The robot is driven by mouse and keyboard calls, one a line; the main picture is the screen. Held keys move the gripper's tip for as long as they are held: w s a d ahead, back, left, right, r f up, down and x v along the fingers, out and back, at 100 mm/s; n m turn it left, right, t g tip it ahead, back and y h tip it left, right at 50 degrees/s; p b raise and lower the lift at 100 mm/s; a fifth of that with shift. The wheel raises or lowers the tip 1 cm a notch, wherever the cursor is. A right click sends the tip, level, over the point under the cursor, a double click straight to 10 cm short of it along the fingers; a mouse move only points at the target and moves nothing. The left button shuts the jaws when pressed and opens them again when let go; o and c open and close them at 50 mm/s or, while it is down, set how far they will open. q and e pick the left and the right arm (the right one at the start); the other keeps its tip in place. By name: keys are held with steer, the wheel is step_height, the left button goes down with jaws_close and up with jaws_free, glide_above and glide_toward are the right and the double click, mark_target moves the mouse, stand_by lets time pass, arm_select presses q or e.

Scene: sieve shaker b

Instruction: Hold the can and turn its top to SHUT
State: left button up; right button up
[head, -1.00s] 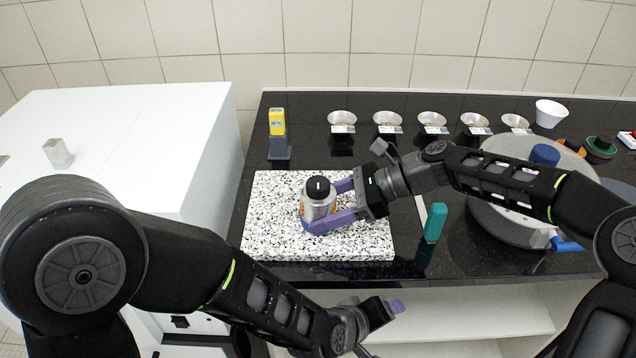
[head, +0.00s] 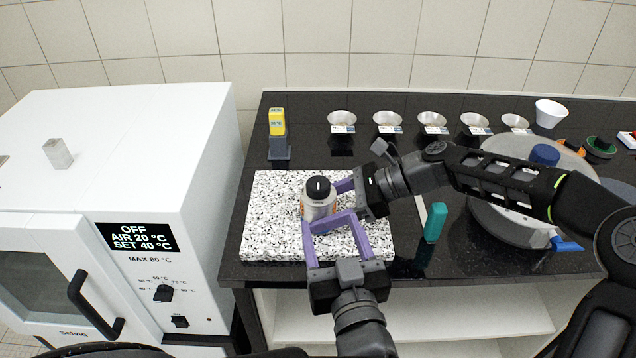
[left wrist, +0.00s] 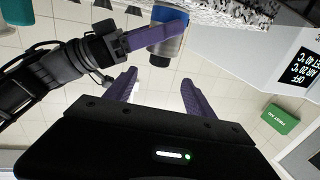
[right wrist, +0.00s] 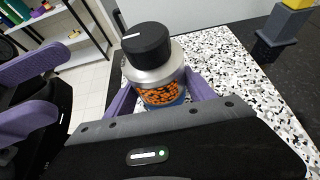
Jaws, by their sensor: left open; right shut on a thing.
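The can (head: 318,206) stands on the speckled slab (head: 275,243), a silver body with an orange-patterned label and a blue lower part. Its black top (head: 318,187) carries a white mark; it also shows in the right wrist view (right wrist: 146,44). My right gripper (head: 334,202) is shut on the can's body from the right. My left gripper (head: 332,222) is open, at the front of the can, its purple fingers pointing toward it. In the left wrist view the can (left wrist: 167,38) lies ahead of the open fingers (left wrist: 155,85). No SHUT lettering is readable.
A yellow device on a grey stand (head: 278,130) is behind the slab. Several metal bowls (head: 387,118) line the back. A teal block (head: 435,222) and a round grey machine (head: 500,215) are right. A white oven (head: 150,180) stands left.

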mark_target(320, 193)
arm_select(q)
steer(key=shift+w, duration=0.1)
steer(key=w, duration=0.4)
steer(key=w+a, duration=0.1)
steer(key=w, duration=0.2)
steer(key=w+a, duration=0.1)
steer(key=w, duration=0.3)
steer(key=shift+w+a, duration=0.15)
steer(key=shift+w, duration=0.2)
steer(key=shift+c, duration=0.3)
jaws_close()
